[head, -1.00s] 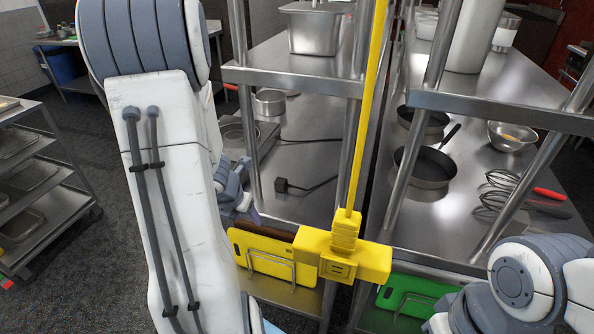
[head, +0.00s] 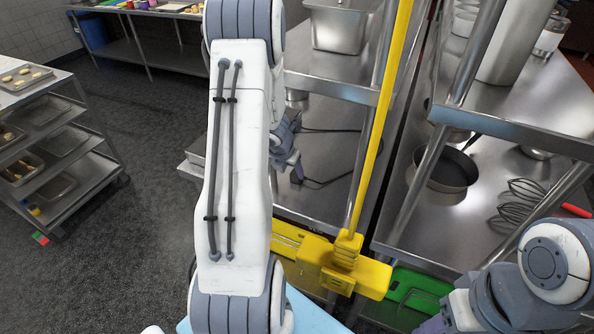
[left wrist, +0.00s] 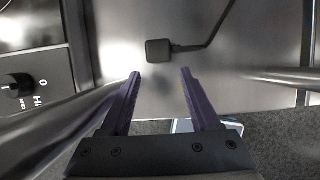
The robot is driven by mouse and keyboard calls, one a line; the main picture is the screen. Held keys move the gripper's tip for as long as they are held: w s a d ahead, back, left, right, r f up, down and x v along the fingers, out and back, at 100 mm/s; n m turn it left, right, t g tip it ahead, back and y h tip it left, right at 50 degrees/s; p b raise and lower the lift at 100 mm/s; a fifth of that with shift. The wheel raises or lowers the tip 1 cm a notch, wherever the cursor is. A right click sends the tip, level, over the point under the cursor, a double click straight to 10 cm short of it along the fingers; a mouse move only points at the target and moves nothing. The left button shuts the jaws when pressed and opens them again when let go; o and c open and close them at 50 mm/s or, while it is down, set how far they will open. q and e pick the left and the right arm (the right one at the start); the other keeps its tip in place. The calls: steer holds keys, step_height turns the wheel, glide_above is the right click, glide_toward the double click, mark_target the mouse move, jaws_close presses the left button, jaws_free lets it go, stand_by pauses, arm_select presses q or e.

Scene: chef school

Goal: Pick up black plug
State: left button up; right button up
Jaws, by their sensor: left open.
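The black plug (left wrist: 158,49) lies on a steel shelf surface (left wrist: 245,90) in the left wrist view, with its black cable (left wrist: 213,32) running off to the upper right. My left gripper (left wrist: 160,74) is open, its two purple fingers pointing at the plug. The plug shows just beyond the fingertips, roughly centred between them; nothing is held. In the head view my left gripper (head: 297,168) is over the shelf, partly behind my arm. My right gripper is not in view.
Steel posts (head: 362,165) stand close to my left arm. An appliance with a knob (left wrist: 17,86) is left of the plug. A pan (head: 447,170) and whisks (head: 525,200) lie to the right.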

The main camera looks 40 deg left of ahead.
mark_target(295, 175)
arm_select(q)
steer(key=shift+w, duration=0.2)
steer(key=shift+w+a+f+p, duration=0.15)
steer(key=shift+w+p, duration=0.15)
steer(key=shift+w, duration=0.05)
steer(key=b+x, duration=0.2)
steer(key=x, duration=0.2)
steer(key=shift+f, duration=0.2)
steer(key=shift+w+f, duration=0.1)
steer(key=shift+f, duration=0.1)
jaws_close()
